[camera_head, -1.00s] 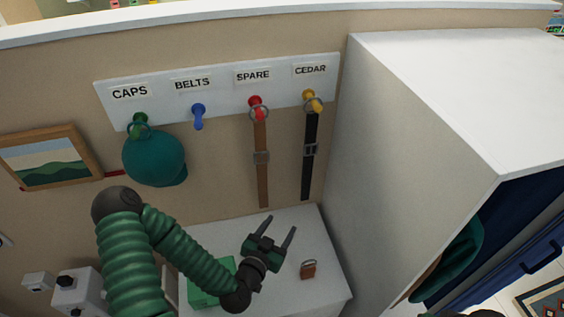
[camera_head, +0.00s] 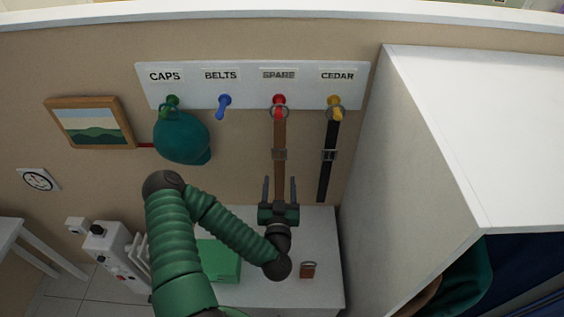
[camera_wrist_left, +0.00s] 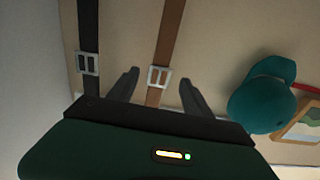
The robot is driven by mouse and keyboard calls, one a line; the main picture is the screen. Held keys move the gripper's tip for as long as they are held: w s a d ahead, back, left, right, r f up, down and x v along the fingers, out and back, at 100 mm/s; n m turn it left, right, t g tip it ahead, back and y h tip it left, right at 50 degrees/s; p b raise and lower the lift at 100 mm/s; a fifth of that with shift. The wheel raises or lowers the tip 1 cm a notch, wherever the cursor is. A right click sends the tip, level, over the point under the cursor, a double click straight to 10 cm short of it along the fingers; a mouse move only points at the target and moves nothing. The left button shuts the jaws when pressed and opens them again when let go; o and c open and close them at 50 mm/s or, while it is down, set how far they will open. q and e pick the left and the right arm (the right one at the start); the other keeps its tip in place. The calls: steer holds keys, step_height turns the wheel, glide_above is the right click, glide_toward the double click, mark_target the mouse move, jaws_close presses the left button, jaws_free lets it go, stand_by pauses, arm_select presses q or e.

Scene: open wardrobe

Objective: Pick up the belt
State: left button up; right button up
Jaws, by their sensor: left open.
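A brown belt (camera_head: 279,140) hangs from the red hook (camera_head: 279,101) under the SPARE label. A black belt (camera_head: 328,160) hangs from the yellow hook (camera_head: 334,102) under CEDAR. My left gripper (camera_head: 279,185) is open, its fingers pointing up at the lower part of the brown belt in the head view. In the left wrist view the brown belt (camera_wrist_left: 168,45) and its buckle (camera_wrist_left: 157,77) show between the open fingers. The black belt (camera_wrist_left: 88,35) lies left of the fingers there. I cannot tell whether the fingers touch the brown belt. My right gripper is not in view.
The blue hook (camera_head: 223,105) under BELTS is empty. A teal cap (camera_head: 182,138) hangs under CAPS. A white cabinet top (camera_head: 322,230) below holds a green box (camera_head: 222,262) and a small brown padlock-like item (camera_head: 308,270). A tall white wardrobe (camera_head: 420,150) stands on the right.

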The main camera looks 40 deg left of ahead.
mark_target(280, 161)
arm_select(q)
steer(key=p+x, duration=0.2)
steer(key=x, duration=0.6)
steer(key=shift+w+a+f, duration=0.1)
steer(key=shift+w+a, duration=0.05)
steer(key=shift+a, duration=0.15)
steer(key=shift+w+a, duration=0.1)
steer(key=shift+w, duration=0.2)
steer(key=p+x, duration=0.2)
steer(key=x, duration=0.2)
steer(key=shift+a+p, duration=0.25)
steer(key=shift+p, duration=0.1)
steer(key=shift+w+a, duration=0.15)
steer(key=shift+a, duration=0.05)
steer(key=shift+a+f, duration=0.1)
steer(key=shift+c, duration=0.6)
steer(key=c, duration=0.5)
jaws_close()
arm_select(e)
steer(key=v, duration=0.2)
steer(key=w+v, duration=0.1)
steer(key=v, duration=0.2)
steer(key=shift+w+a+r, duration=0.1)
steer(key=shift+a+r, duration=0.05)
